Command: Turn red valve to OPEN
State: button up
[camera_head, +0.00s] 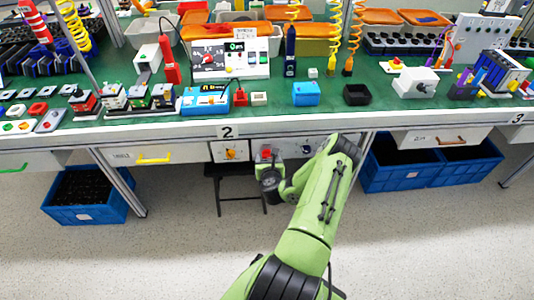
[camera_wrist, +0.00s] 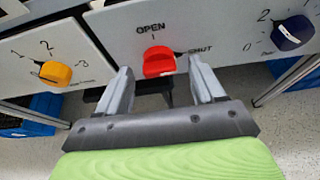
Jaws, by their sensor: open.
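The red valve (camera_wrist: 158,62) is a knob on a white panel, between the label OPEN above it and the label SHUT to its upper right. Its handle looks wider sideways, roughly level; its exact pointing direction is hard to tell. My gripper (camera_wrist: 160,68) is open, with one finger to the left of the valve and one to the right, both apart from it. In the head view the red valve (camera_head: 266,153) shows small under the bench edge, and my gripper (camera_head: 268,178) is in front of and just below it.
A yellow knob (camera_wrist: 56,73) with numbers is on the panel to the left, and a dark blue knob (camera_wrist: 292,33) is to the right. The green bench (camera_head: 340,112) overhangs the panels. A black stool (camera_head: 232,190) stands below; blue crates (camera_head: 395,172) are to the right.

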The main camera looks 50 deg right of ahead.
jog(key=shift+w+d, duration=0.1)
jog(key=shift+w, duration=0.05)
jog(key=shift+c, duration=0.5)
jog(key=c, duration=1)
jog(key=shift+o, duration=0.2)
